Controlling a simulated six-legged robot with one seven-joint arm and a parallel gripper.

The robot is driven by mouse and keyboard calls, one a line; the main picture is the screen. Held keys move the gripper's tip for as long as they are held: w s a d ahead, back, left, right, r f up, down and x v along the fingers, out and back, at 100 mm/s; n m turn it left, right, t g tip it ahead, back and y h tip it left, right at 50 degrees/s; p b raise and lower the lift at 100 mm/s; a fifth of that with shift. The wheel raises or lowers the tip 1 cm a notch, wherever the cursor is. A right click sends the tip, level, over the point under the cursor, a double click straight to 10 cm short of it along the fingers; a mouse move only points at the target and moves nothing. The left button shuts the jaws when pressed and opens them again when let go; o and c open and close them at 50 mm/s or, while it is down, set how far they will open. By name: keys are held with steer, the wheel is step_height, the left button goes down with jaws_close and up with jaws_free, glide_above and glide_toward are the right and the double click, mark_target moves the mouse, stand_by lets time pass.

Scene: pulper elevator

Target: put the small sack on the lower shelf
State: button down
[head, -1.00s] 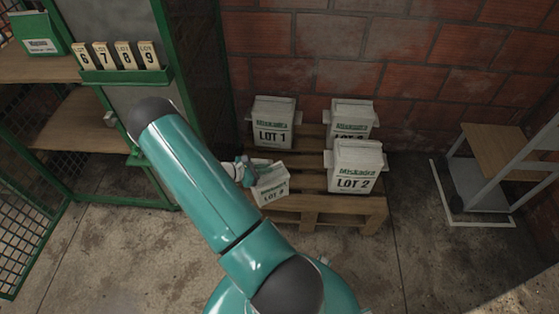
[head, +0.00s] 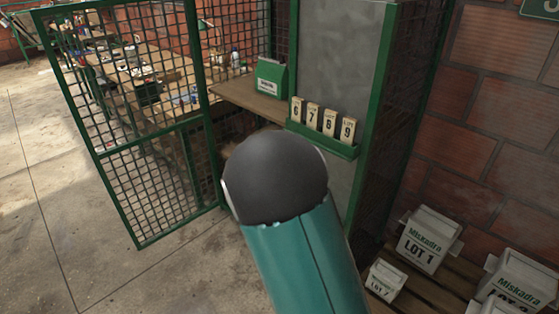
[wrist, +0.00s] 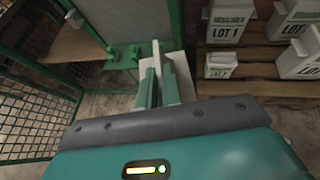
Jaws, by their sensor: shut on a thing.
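In the wrist view my gripper (wrist: 164,88) is shut on a pale sack (wrist: 178,64), seen mostly from above. The fingers cover much of it and its label does not show. In the head view my arm hides the gripper and this sack. Another small white sack (head: 385,280) sits on the pallet in front of LOT 1; it also shows in the wrist view (wrist: 220,65). The lower shelf (head: 232,136) is a wooden board in the green cabinet, largely hidden by my arm.
Upper shelf (head: 252,99) holds a green box (head: 271,77). A green rack (head: 322,141) with numbered tags sits on the grey panel (head: 338,60). An open mesh door (head: 140,130) stands left of the shelves. Larger sacks, including LOT 1 (head: 424,238), stand on the pallet (head: 424,291).

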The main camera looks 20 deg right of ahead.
steer(key=w+a+r+n+t+y, duration=0.4)
steer(key=a+r, duration=0.5)
steer(key=a, duration=0.3)
steer(key=w+n+y, duration=0.1)
steer(key=w+n, duration=0.1)
steer(key=shift+w+r+n+y, duration=0.4)
steer(key=shift+a+r, duration=0.15)
